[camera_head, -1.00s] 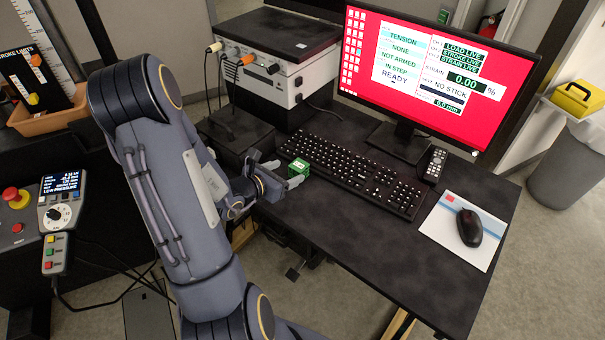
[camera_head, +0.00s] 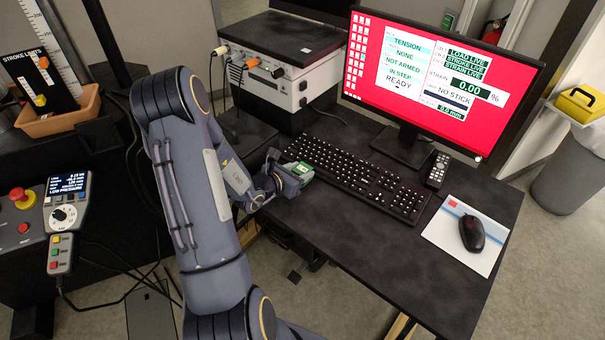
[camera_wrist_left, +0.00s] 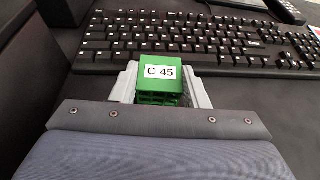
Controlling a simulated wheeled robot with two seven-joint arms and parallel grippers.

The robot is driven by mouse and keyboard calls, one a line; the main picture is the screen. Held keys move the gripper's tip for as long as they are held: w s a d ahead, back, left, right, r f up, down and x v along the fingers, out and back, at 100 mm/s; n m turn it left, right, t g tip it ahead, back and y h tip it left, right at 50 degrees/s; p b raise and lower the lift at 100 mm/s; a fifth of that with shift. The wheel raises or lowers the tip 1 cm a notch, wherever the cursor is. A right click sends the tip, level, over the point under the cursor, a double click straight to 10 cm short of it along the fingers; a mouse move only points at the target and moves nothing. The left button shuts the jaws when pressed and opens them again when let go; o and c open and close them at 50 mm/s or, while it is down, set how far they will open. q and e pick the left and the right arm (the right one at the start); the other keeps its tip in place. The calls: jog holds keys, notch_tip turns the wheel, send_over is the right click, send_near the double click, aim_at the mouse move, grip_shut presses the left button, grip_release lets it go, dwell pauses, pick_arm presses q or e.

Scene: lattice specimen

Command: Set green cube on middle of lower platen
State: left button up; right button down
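The cube's underside is hidden. My right gripper is not in view. I cannot make out the lower platen in these frames.
The black keyboard (camera_head: 360,181) lies just beyond the cube. The monitor (camera_head: 430,75), remote (camera_head: 438,171) and mouse (camera_head: 471,233) on its pad are farther right. A white-fronted instrument box (camera_head: 285,85) stands behind. A control pendant (camera_head: 64,215) and an orange tray (camera_head: 62,118) are at left. The desk's front is clear.

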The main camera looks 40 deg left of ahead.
aim_at(299, 172)
pick_arm(q)
jog(key=c, duration=0.4)
jog(key=shift+r, duration=0.15)
jog(key=shift+r, duration=0.3)
notch_tip(299, 172, up, 2)
jog(key=shift+r, duration=0.1)
jog(key=s+d+r, duration=0.1)
jog(key=s+r, duration=0.2)
jog(key=s, duration=0.1)
jog(key=s+d+r, duration=0.1)
jog(key=s+r, duration=0.2)
jog(key=s, duration=0.2)
jog(key=s+d+r+p, duration=0.1)
jog(key=s+d+r, duration=0.1)
jog(key=s+r, duration=0.2)
jog(key=shift+s, duration=0.25)
